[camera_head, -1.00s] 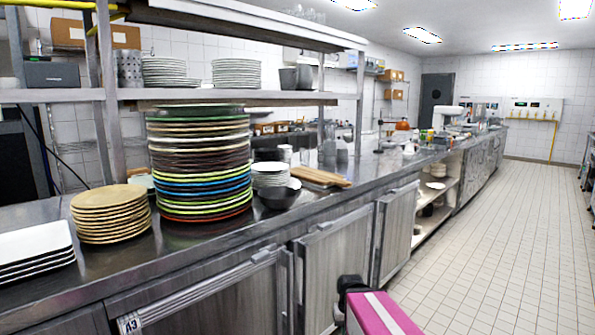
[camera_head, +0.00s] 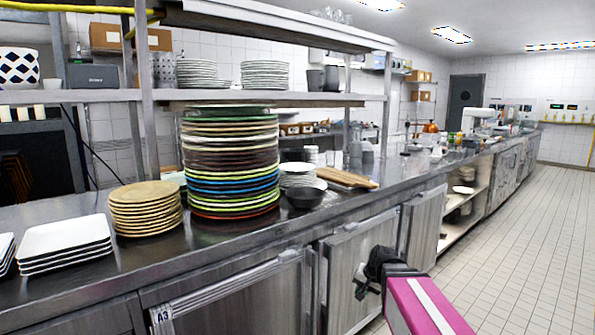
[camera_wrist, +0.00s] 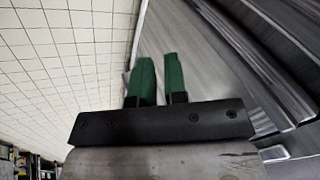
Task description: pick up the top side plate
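A stack of tan round plates (camera_head: 146,210) stands on the steel counter, left of a tall stack of large plates (camera_head: 231,165) with coloured rims. A short stack of small white dishes (camera_head: 297,174) stands right of the tall stack. White square plates (camera_head: 65,240) are stacked at the left. I cannot tell which stack is the side plates. My gripper (camera_head: 372,272) is low in front of the cabinet doors, apart from every stack. In the wrist view its two green fingers (camera_wrist: 160,78) have a narrow, empty gap between them.
A dark bowl (camera_head: 306,194) and wooden boards (camera_head: 342,178) lie right of the stacks. A shelf (camera_head: 215,96) with more plates hangs over the counter's back. The counter's front edge (camera_head: 250,252) lies between my gripper and the stacks. The tiled floor (camera_head: 535,240) is clear at right.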

